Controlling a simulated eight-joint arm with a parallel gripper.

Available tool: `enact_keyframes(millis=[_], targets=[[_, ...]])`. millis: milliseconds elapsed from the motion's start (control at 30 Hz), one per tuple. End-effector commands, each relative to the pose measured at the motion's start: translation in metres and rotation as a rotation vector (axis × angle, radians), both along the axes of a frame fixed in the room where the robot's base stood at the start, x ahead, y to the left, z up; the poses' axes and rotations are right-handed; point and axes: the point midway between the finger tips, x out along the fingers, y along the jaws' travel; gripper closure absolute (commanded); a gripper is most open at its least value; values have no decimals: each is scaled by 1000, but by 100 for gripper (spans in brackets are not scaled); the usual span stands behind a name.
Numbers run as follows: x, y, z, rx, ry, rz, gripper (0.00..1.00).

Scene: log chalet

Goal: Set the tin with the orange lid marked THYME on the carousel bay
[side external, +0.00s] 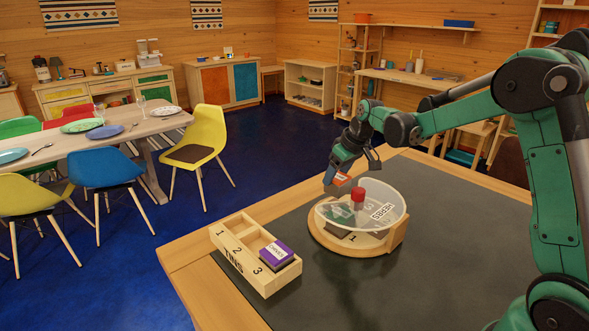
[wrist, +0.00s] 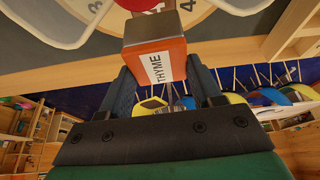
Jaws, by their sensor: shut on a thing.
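My gripper (side external: 345,172) is shut on the tin with the orange lid (side external: 341,180), beside the carousel's back left rim and above table height. In the wrist view, my two dark fingers (wrist: 163,78) hold the tin (wrist: 180,63); its white label reads THYME and its body is grey-brown. The carousel (side external: 399,236) has a round wooden base, a clear wall labelled HERBS and a red knob (side external: 358,195). Numbers 1 and 3 show in the side view. The carousel's numbered disc (wrist: 207,12) shows beyond the tin in the wrist view.
A wooden rack (side external: 228,256) marked TINS stands left of the carousel; a purple-topped tin (side external: 276,252) sits in slot 3, and slots 1 and 2 look empty. The dark mat (side external: 330,295) is clear in front. The table's wooden edge (side external: 185,262) runs along the left.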

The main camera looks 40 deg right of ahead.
Motion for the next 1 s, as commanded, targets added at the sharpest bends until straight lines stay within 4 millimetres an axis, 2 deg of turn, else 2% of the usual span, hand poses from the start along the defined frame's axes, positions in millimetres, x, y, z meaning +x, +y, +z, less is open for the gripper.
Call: enact_keyframes(millis=[300,667,700,800,1000], targets=[[0,0,-37,0,0,0,95],[0,0,-40,0,0,0,95],[0,0,-41,0,0,0,36],[0,0,-40,0,0,0,10],[0,0,-40,0,0,0,10]])
